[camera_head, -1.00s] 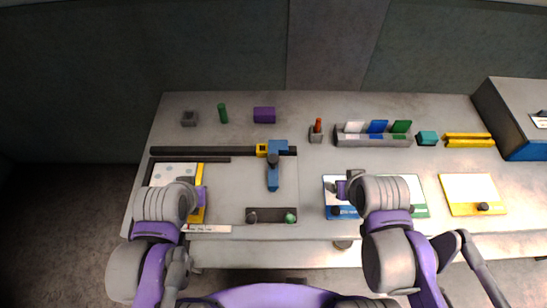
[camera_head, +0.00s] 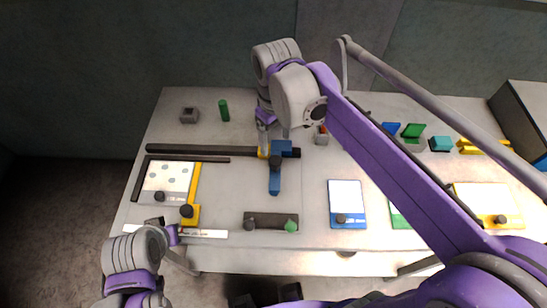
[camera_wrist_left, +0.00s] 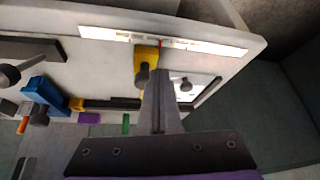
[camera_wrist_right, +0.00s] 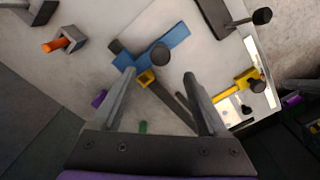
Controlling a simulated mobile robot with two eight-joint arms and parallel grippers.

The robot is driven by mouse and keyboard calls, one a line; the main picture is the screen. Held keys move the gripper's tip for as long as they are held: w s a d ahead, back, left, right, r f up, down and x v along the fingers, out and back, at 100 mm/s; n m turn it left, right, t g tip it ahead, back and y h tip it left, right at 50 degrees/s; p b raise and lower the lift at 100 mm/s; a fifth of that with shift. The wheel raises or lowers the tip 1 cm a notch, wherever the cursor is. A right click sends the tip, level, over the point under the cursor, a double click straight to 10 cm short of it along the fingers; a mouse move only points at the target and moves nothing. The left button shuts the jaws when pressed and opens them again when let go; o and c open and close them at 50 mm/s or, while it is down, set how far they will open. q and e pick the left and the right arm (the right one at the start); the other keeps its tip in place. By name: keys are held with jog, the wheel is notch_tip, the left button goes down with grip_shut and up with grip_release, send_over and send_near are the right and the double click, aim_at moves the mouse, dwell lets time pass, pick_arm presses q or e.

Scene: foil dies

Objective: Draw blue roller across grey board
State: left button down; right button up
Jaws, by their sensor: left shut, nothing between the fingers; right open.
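The blue roller (camera_head: 275,181) is a T-shaped blue piece with dark knobs, its head at the right end of a dark rail. It also shows in the right wrist view (camera_wrist_right: 170,42), just beyond the fingers. The pale grey board (camera_head: 228,188) lies flat on the table, under and left of the blue piece. My right gripper (camera_head: 270,138) is open over the rail by a small yellow block (camera_wrist_right: 146,78) and the blue head. That block appears between its fingers; contact cannot be told. My left gripper (camera_head: 172,232) is shut and empty near a yellow bar's front end.
The yellow bar (camera_head: 193,190) stands beside a white dotted plate (camera_head: 168,178). A dark strip (camera_head: 268,219) with knobs lies in front of the blue piece.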

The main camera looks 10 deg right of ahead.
aim_at(275, 160)
pick_arm(q)
jog(key=f+b, duration=0.1)
jog(key=f, duration=0.1)
jog(key=s+f+b, duration=0.1)
jog(key=f+b, duration=0.1)
jog(key=s+f+b, duration=0.1)
jog(key=f, duration=0.1)
jog(key=shift+f+b, duration=0.3)
pick_arm(e)
notch_tip(275, 160, down, 8)
jog(key=shift+s+f, duration=0.1)
pick_arm(q)
jog(key=shift+r, duration=0.1)
pick_arm(e)
jog(key=shift+c, duration=0.2)
grip_shut()
dwell(0.3)
